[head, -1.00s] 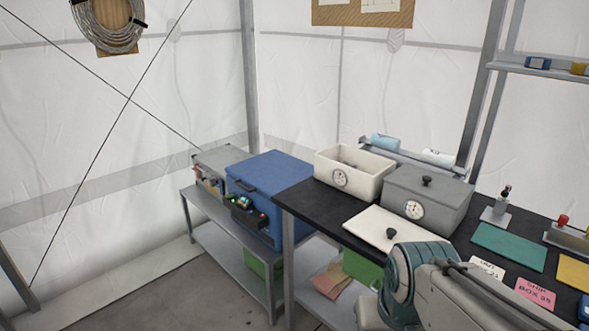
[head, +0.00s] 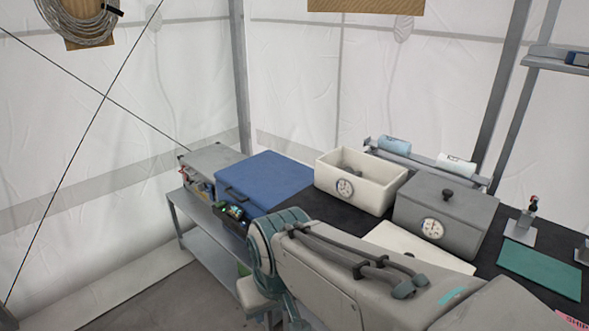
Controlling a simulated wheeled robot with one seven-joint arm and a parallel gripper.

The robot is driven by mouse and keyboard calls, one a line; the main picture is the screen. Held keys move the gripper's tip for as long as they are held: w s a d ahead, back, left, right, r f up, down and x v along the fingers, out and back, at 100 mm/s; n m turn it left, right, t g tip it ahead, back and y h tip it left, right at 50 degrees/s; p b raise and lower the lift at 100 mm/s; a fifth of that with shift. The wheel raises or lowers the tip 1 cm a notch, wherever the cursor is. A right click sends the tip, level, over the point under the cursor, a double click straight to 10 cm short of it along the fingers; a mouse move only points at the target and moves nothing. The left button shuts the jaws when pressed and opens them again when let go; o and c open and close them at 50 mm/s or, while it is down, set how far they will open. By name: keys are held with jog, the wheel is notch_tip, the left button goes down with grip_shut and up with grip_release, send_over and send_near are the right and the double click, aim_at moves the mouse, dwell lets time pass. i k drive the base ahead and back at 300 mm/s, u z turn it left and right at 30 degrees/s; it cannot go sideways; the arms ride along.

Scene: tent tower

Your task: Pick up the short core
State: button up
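I cannot tell for sure which thing is the short core. Two short cylinders lie on a grey rack at the back of the black bench: a pale blue one (head: 394,144) and a whiter one (head: 456,164) to its right, with a small dark mark. A cream box (head: 358,199) with a round dial stands open in front of them, and something grey shows inside it, too hidden to name. My arm reaches across the lower middle of the view. My gripper is not in view.
A grey lidded box (head: 462,222) with a dial stands right of the cream box. A cream lid (head: 405,243) lies in front, partly behind my arm. A blue case (head: 262,181) stands at left. A green mat (head: 540,268) and a small stand (head: 524,224) are at right.

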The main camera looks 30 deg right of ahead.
aim_at(461, 167)
jog(key=z, duration=0.5)
jog(key=i, duration=1)
jog(key=z, duration=0.85)
